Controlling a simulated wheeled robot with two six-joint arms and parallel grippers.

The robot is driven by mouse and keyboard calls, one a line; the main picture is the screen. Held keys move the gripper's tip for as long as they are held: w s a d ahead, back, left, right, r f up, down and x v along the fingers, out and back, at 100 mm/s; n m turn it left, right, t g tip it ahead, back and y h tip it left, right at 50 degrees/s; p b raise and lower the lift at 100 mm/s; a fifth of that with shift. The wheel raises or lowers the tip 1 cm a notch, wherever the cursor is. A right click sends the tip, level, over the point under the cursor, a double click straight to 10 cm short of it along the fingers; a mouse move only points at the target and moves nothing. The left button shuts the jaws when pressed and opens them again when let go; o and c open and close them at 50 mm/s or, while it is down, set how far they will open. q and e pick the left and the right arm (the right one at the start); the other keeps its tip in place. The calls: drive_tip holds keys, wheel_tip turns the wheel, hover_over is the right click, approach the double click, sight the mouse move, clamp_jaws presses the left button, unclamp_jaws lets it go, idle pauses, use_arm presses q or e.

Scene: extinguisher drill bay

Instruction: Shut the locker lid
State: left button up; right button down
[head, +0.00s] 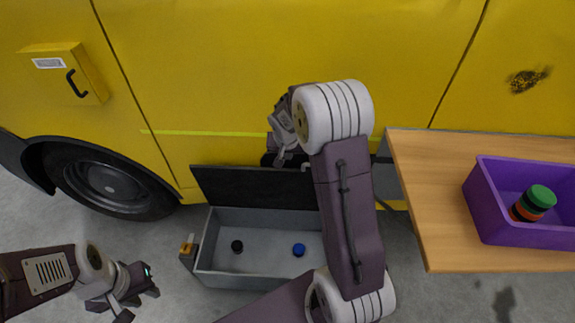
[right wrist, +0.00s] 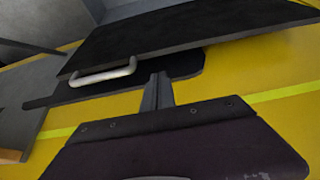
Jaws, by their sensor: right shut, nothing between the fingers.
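The locker (head: 220,262) is a grey open box on the floor in front of the yellow vehicle. Its dark lid (head: 250,188) stands raised at the back edge, leaning toward the vehicle. In the right wrist view the lid (right wrist: 180,38) is a dark panel with a pale handle (right wrist: 104,76) near its edge. My right gripper (head: 281,158) is shut and empty, just behind and above the lid; its shut fingers (right wrist: 157,90) point toward the lid's edge. I cannot tell whether they touch it. My left gripper (head: 140,300) is open and empty, left of the locker.
Inside the locker lie a black round piece (head: 237,246) and a blue one (head: 299,250). An orange-and-grey latch (head: 188,250) is at its left side. A wooden table (head: 425,215) with a purple bin (head: 500,225) stands at right. The yellow vehicle (head: 230,80) closes off the back.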

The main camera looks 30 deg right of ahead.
drive_tip(key=b+x, duration=0.2)
drive_tip(key=x, duration=0.7)
drive_tip(key=shift+w+d+f, duration=0.1)
drive_tip(key=shift+f, duration=0.25)
